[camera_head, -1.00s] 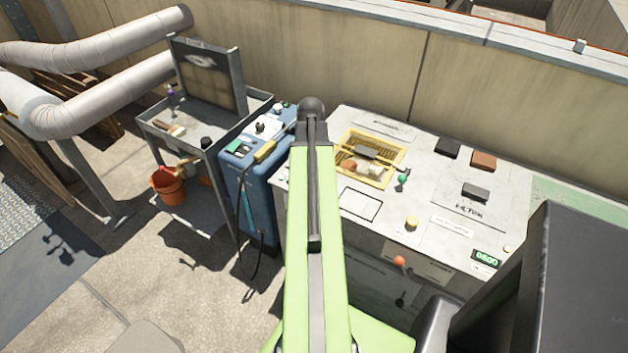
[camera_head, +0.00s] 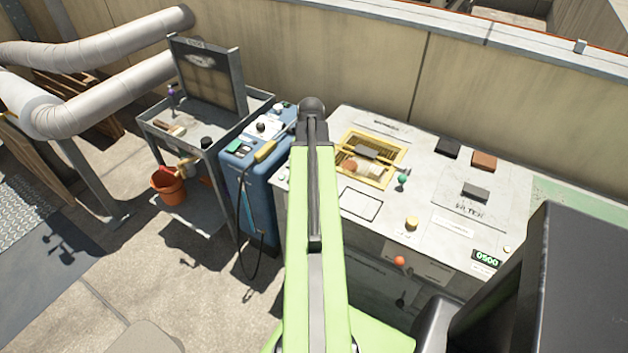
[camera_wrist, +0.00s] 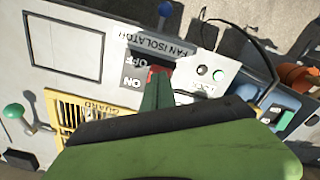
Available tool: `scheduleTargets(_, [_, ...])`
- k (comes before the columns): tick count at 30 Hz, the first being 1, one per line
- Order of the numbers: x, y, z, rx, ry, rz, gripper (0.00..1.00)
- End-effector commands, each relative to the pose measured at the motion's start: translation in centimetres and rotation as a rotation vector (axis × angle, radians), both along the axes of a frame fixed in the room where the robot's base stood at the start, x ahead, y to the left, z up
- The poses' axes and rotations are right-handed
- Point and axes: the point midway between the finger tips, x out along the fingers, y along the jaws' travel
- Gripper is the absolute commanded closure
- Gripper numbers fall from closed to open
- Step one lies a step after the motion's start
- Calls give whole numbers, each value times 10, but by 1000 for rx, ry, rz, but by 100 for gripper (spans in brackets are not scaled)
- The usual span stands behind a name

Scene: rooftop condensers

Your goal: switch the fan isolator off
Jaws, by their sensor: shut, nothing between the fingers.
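The fan isolator (camera_wrist: 136,68) is a dark plate with ON and OFF marks, at the upper middle of the wrist view. Its label (camera_wrist: 160,46) reads "FAN ISOLATOR". A red part, seemingly its handle (camera_wrist: 158,69), shows right at the tip of my gripper (camera_wrist: 157,78). My gripper is shut with nothing held, and its green fingers overlap the isolator plate. I cannot tell whether they touch the red part, nor which mark the handle is at. In the head view my arm hides the isolator.
The yellow guard frame (camera_wrist: 77,103) and a green knob (camera_wrist: 14,110) lie left of my gripper. A blue machine (camera_head: 249,185) with a cable stands left of the bench (camera_head: 375,228). A grey cart (camera_head: 155,125) and an orange bucket (camera_head: 167,187) are farther left.

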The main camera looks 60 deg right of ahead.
Motion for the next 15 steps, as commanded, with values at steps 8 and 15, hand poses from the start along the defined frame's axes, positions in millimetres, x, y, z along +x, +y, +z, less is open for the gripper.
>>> scheduleTargets(8, [0, 0, -1, 0, 0, 0, 100])
scheduleTargets(15, [0, 0, -5, 0, 0, 0, 100])
